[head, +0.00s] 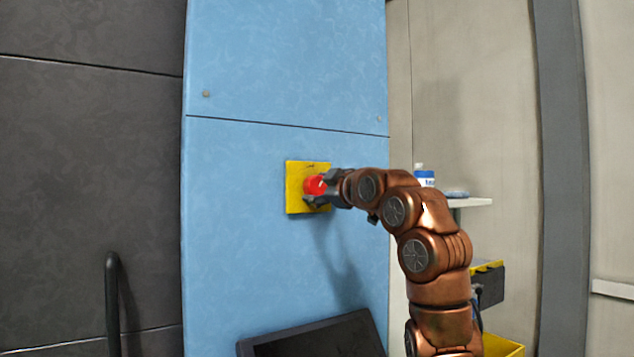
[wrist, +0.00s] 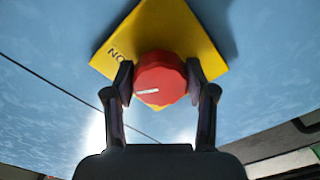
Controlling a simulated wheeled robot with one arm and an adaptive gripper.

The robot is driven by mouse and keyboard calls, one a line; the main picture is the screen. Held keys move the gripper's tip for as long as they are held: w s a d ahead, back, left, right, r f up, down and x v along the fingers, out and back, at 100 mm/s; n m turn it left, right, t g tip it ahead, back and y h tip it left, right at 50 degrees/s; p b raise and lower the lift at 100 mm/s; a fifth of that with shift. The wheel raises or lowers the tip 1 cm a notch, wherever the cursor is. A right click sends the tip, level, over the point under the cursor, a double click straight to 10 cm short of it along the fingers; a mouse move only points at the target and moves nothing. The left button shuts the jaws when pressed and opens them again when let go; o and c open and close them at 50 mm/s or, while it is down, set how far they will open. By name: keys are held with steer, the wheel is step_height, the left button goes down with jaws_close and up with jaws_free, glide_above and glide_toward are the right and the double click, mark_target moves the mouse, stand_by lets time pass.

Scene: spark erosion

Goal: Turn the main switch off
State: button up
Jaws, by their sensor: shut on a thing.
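The main switch is a red knob (head: 314,185) on a yellow plate (head: 293,187), fixed to a blue panel. My gripper (head: 324,188) reaches it from the right in the head view. In the wrist view the red knob (wrist: 160,80) sits between the two fingertips of my gripper (wrist: 160,84), which are shut on its sides. A white mark on the knob points to the left, tilted slightly in that picture. The word "ON" shows on the left part of the yellow plate (wrist: 182,28). Other lettering on the plate is not visible.
The blue panel (head: 260,80) is flat and clear around the plate. A black screen (head: 315,340) juts out below. A shelf (head: 474,202) with a white and blue container (head: 424,178) stands right, behind my arm. A dark handle (head: 112,300) is at lower left.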

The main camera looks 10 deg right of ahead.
steer(key=n+p, duration=0.1)
steer(key=n, duration=0.2)
steer(key=shift+r+n, duration=0.15)
steer(key=shift+n, duration=0.15)
steer(key=shift+a+n, duration=0.1)
steer(key=shift+n, duration=1.1)
steer(key=o, duration=0.9)
steer(key=shift+o, duration=1.3)
steer(key=shift+s, duration=0.1)
